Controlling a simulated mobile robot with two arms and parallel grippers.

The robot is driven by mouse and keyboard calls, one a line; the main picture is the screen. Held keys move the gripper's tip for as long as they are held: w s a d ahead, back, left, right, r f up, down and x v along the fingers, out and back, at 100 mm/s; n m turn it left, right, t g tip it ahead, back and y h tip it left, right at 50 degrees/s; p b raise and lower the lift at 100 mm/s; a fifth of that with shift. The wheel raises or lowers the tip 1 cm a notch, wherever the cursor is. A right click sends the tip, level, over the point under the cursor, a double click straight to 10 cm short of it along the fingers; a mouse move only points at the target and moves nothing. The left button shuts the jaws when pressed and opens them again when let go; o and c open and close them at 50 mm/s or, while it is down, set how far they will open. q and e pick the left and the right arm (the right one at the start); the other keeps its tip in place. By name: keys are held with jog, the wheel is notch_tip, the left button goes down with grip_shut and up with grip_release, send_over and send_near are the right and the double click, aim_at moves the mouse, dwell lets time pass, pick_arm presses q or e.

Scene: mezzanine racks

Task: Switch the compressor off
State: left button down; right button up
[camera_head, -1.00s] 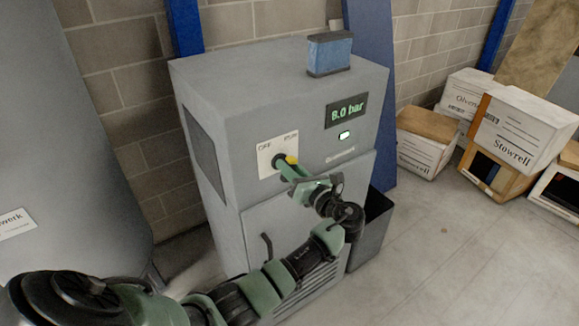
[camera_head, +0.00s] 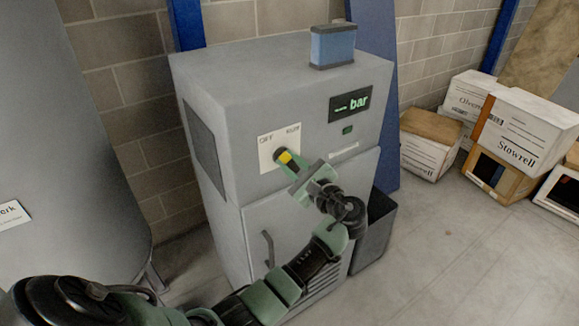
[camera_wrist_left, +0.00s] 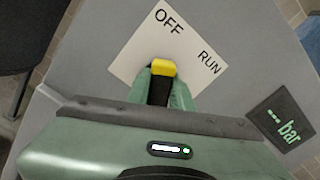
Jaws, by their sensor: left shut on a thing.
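The grey compressor cabinet (camera_head: 225,90) stands against the brick wall. On its front is a white plate (camera_head: 267,157) marked OFF and RUN, with a black rotary knob (camera_head: 279,153) that has a yellow tip. In the left wrist view the knob (camera_wrist_left: 162,68) has its yellow tip towards the OFF side of the plate (camera_wrist_left: 135,58). My left gripper (camera_head: 291,166) is shut on the knob, its fingers on both sides of it. The display (camera_head: 346,104) shows dashes and "bar", and the small lamp (camera_head: 347,130) below it is dark. My right gripper is not in view.
A blue box-shaped object (camera_head: 332,46) sits on the cabinet top. A dark bin (camera_head: 374,232) stands at its right side. A large grey tank (camera_head: 65,140) is at the left. Stacked boxes (camera_head: 520,130) stand at the right, with clear floor (camera_head: 460,260) in front.

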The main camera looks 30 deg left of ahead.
aim_at(292, 166)
pick_arm(q)
jog(key=shift+f+n+b, duration=0.2)
jog(key=shift+n+b, duration=0.25)
jog(key=shift+n, duration=0.35)
jog(key=c, duration=1.2)
grip_release()
jog(key=shift+r, duration=0.1)
jog(key=shift+c, duration=0.2)
jog(key=shift+s+d+b, duration=0.2)
jog(key=shift+d+b, duration=0.15)
jog(key=shift+d, duration=0.15)
jog(key=b+v, duration=0.2)
jog(key=v, duration=0.3)
jog(key=shift+s+d, duration=0.1)
jog(key=shift+d, duration=0.2)
jog(key=shift+s+d, duration=0.3)
jog(key=shift+d, duration=0.25)
